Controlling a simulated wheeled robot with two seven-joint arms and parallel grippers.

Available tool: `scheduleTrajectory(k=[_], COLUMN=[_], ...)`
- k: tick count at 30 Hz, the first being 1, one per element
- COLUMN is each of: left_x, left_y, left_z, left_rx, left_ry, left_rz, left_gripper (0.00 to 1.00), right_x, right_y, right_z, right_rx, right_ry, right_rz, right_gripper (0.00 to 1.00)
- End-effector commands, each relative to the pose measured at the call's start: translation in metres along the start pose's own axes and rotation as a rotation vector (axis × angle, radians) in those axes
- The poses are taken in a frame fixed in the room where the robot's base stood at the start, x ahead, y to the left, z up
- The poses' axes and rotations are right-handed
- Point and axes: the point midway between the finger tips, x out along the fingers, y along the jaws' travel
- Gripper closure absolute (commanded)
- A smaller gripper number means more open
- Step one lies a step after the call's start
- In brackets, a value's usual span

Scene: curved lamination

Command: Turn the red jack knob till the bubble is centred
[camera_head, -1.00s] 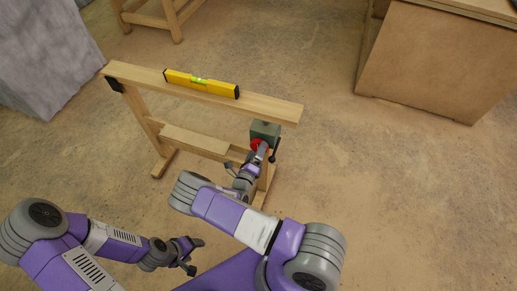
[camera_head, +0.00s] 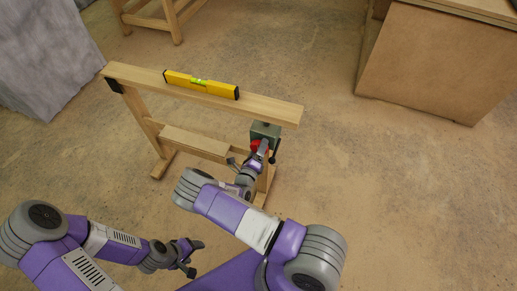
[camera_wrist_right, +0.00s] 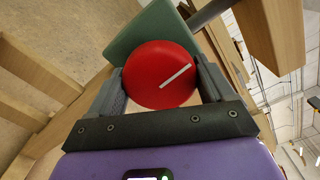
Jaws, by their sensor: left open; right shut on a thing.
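The red jack knob (camera_wrist_right: 158,62) is a round disc with a pale line on its face. It sits on the green jack (camera_wrist_right: 150,25) under the right end of the wooden beam. In the head view the knob (camera_head: 256,145) is partly hidden by my right gripper (camera_head: 262,152). In the wrist view my right gripper (camera_wrist_right: 160,88) is shut on the knob, one finger on each side. The yellow spirit level (camera_head: 201,84) lies on the beam (camera_head: 150,80). Its green vial (camera_head: 199,82) is too small to read the bubble. My left gripper (camera_head: 190,258) is open and empty over the floor.
The beam rests on a wooden stand with a lower shelf (camera_head: 195,142) and feet on the floor. A large wooden box (camera_head: 430,65) stands at the right, a grey block (camera_head: 45,50) at the left. The floor (camera_head: 370,190) at the right is clear.

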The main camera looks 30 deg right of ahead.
Motion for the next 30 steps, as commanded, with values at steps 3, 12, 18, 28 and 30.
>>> scheduleTrajectory(k=[3,12,18,28,30], left_x=[-0.0007,-0.0037,-0.0053,-0.0065,-0.0066], left_y=[0.0003,0.0014,0.002,0.0024,0.0025], left_z=[0.0,0.0002,0.0003,0.0003,0.0003], left_rx=[0.0,0.0,0.0,0.0,0.0], left_ry=[0.0,0.0,0.0,0.0,0.0], left_rz=[0.0,0.0,0.0,0.0,0.0], left_gripper=[0.35,0.35,0.35,0.35,0.35], right_x=[-0.0003,-0.0005,-0.0005,-0.0005,-0.0005], right_y=[0.0,0.0001,-0.0001,0.0005,0.0005], right_z=[-0.0001,-0.0001,0.0002,-0.0004,-0.0004], right_rx=[-0.03,-0.213,-0.375,-0.591,-0.621], right_ry=[0.0,0.0,-0.001,0.0,0.0], right_rz=[0.0,0.002,0.0,0.001,0.001], right_gripper=[0.49,0.49,0.49,0.49,0.49])
